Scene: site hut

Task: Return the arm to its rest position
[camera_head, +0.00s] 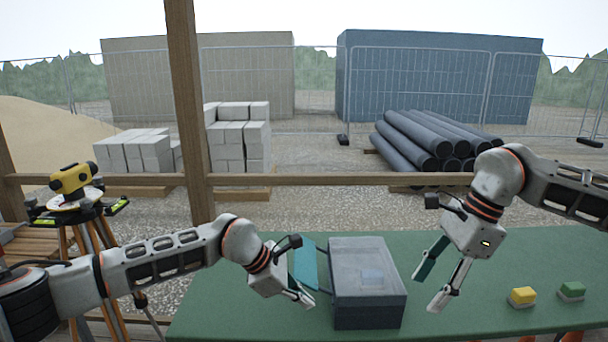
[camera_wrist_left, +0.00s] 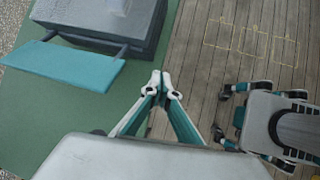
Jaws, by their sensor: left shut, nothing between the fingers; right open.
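My left gripper (camera_head: 303,298) is shut with nothing between its fingers. It is near the front left of a grey-blue box (camera_head: 367,310) on the green table. In the left wrist view the closed fingertips (camera_wrist_left: 160,83) appear over the table's edge, apart from the box (camera_wrist_left: 130,45). My right gripper (camera_head: 428,288) is open and empty, to the right of the box. A teal panel (camera_head: 306,262) sticks out from the box's left side; it also shows in the left wrist view (camera_wrist_left: 65,69).
The green table (camera_head: 470,310) carries a yellow button (camera_head: 523,296) and a green button (camera_head: 571,289) at the right. A yellow survey instrument (camera_head: 72,178) stands on a tripod at the left. A wooden post (camera_head: 186,110) and rail (camera_head: 330,180) cross behind the table. Plank floor (camera_wrist_left: 215,75) lies beside it.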

